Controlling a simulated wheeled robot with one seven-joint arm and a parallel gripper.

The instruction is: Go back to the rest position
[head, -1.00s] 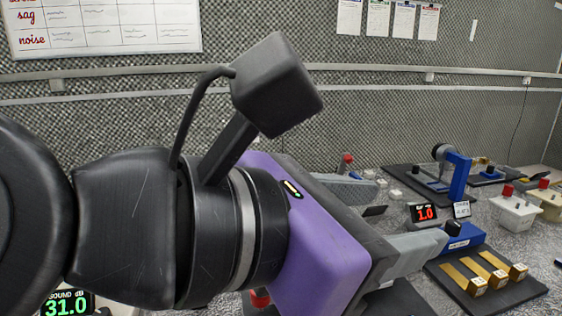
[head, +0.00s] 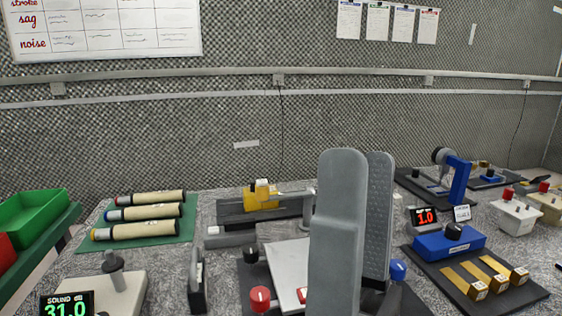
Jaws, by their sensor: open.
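My gripper (head: 363,160) shows at the lower middle of the head view. Its two grey fingers point up, one close in front of the other, with a narrow gap seen between them from this angle. The gripper is open and I see nothing held between the fingers. The purple gripper body and the rest of my arm are out of view below. The fingers hide part of the bench and part of a white plate (head: 278,268) behind them.
Tubes (head: 145,213) lie on a green mat at left, near a green bin (head: 32,212). A sound meter (head: 68,303) stands front left. A yellow device (head: 262,196) sits behind. A blue block (head: 447,243) and brass pieces (head: 490,270) stand at right.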

